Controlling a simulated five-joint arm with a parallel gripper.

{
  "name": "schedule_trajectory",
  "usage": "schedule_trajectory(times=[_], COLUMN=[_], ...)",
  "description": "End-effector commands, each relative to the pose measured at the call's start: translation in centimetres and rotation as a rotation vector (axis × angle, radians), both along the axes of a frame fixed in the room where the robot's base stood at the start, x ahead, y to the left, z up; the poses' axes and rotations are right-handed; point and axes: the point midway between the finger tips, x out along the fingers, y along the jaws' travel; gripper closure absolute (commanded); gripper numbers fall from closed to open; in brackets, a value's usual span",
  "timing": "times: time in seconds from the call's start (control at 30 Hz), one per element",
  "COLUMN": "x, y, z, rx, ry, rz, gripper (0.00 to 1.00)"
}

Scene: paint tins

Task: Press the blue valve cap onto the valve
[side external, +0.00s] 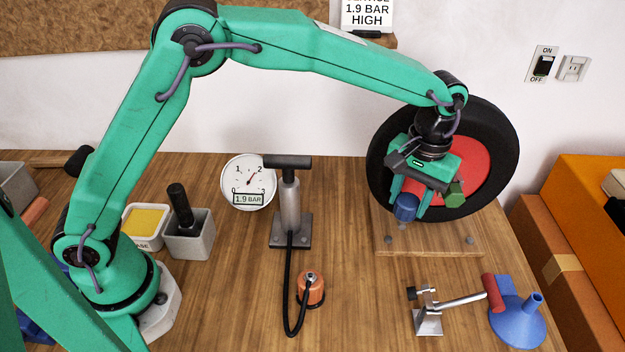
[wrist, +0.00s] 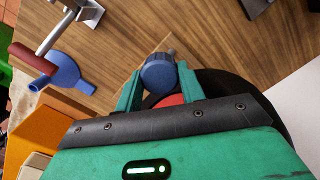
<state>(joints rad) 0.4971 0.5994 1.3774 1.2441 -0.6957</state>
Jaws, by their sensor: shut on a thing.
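The blue valve cap (side external: 406,207) is between the two fingers of my gripper (side external: 408,203), in front of the lower left part of the wheel. In the wrist view the ribbed blue cap (wrist: 159,74) sits between the green fingertips of my gripper (wrist: 157,86), which are shut on it. A small grey piece (wrist: 171,52) shows just past the cap; I cannot tell if it is the valve, or if the cap touches it. The black tyre with a red hub (side external: 482,172) stands upright on a wooden base (side external: 450,245). My gripper hides part of the wheel.
A clamp with a red handle (side external: 493,293) and a blue funnel (side external: 520,318) stand in front of the wheel. A pump (side external: 290,205), an orange hose-end holder (side external: 312,290) and a gauge (side external: 248,182) are to the left. Orange boxes (side external: 585,220) are at the right.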

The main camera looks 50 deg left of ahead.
Motion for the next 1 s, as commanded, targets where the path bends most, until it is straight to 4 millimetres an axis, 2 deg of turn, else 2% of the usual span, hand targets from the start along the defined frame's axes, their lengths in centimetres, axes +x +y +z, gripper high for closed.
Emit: schedule_trajectory(times=[0.3,0.33,0.43,0.47,0.83,1.0], x=[0.0,0.0,0.0,0.0,0.0,0.1], y=[0.0,0.0,0.0,0.0,0.0,-0.1], z=[-0.3,-0.4,-0.4,-0.4,-0.1,1.0], rx=[0.001,0.001,0.001,0.001,0.0,-0.001], ry=[0.001,0.001,0.001,0.001,0.0,-0.001], rz=[0.0,0.0,0.0,0.0,0.0,0.0], gripper=[0.78,0.59,0.4,0.36,0.36,0.36])
